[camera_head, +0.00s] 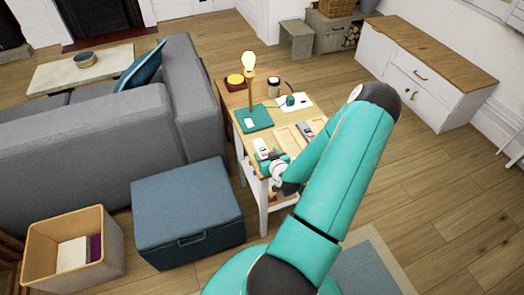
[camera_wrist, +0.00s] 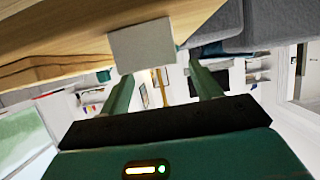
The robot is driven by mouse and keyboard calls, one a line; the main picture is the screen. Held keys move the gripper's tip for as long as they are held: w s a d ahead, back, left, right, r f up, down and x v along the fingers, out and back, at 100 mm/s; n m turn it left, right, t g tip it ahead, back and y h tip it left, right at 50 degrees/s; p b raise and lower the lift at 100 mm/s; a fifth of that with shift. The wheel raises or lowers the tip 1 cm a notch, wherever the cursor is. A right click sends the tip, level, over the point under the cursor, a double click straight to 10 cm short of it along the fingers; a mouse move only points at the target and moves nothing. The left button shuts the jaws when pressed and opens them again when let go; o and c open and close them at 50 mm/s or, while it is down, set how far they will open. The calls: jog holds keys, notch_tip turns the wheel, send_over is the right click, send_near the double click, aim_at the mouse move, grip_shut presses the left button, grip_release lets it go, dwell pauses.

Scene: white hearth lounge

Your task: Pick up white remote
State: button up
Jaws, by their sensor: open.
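A small white object with dark and reddish marks, likely the white remote (camera_head: 261,148), lies at the near left end of the narrow wooden table (camera_head: 284,134) in the head view. My gripper (camera_head: 276,160) is right beside it at the table's near end, partly hidden by my teal arm. In the wrist view my gripper (camera_wrist: 162,78) is open, its two green fingers apart with nothing clearly held between them. A pale grey block (camera_wrist: 142,45) shows against the wooden surface just above the fingers; I cannot tell whether it is the remote.
A teal tray (camera_head: 256,119) with a white item, a lamp (camera_head: 249,72), a jar (camera_head: 273,87) and a dark device (camera_head: 305,130) occupy the table. A blue ottoman (camera_head: 185,210) and grey sofa (camera_head: 90,125) stand left. Floor is free on the right.

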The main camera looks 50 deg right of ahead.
aim_at(263, 151)
jog(key=shift+x, duration=1.2)
jog(key=c, duration=1.1)
jog(key=shift+r, duration=0.15)
